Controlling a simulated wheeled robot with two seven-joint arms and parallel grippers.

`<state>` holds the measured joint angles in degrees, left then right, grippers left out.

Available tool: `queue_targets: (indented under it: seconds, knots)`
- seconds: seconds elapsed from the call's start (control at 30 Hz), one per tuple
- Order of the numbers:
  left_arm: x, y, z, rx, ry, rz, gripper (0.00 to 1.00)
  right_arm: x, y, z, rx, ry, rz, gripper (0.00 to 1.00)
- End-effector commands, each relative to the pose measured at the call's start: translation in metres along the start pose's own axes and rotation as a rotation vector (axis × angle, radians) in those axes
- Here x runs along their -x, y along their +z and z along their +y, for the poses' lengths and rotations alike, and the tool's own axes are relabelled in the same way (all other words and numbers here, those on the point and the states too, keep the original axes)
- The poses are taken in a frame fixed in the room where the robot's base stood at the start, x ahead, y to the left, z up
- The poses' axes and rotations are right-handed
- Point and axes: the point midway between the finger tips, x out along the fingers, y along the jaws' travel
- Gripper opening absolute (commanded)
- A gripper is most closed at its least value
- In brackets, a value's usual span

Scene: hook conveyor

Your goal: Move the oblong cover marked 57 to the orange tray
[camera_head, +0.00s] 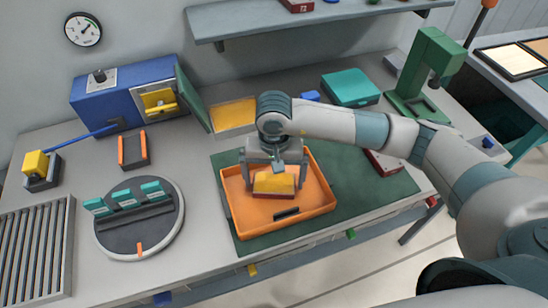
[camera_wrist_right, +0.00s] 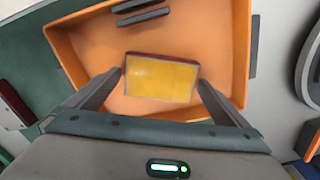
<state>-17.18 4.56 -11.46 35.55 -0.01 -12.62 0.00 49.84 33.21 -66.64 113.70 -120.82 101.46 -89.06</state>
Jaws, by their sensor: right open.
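An oblong block (camera_head: 274,183) with a yellow top and dark red sides lies in the orange tray (camera_head: 322,206). It also shows in the right wrist view (camera_wrist_right: 161,78), lying flat on the tray floor. I cannot read a number on it. My right gripper (camera_head: 275,178) is over the tray with its fingers open, one on each side of the block. In the right wrist view the fingertips (camera_wrist_right: 160,80) stand near the block's two ends, with gaps visible. My left gripper is not in view.
The tray rests on a green mat (camera_head: 228,160). A dark red box (camera_head: 384,163) lies on the mat, partly behind my right arm. A round turntable (camera_head: 140,240) with teal blocks stands left. A blue machine (camera_head: 105,100), teal box (camera_head: 350,88) and green press (camera_head: 430,70) stand behind.

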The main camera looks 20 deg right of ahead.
Motion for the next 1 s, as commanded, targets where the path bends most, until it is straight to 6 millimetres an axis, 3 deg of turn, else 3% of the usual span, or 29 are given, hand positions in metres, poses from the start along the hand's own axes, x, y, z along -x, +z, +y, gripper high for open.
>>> queue_targets:
  seconds: [0.6,0.8,1.0]
  knots:
    - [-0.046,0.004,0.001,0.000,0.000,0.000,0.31,0.093,-0.001,-0.001,0.001,-0.002,0.005,1.00]
    - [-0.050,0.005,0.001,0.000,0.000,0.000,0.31,0.111,0.000,0.000,0.001,-0.001,0.002,1.00]
    - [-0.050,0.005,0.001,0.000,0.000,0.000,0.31,0.115,0.000,0.000,0.000,-0.001,0.001,1.00]
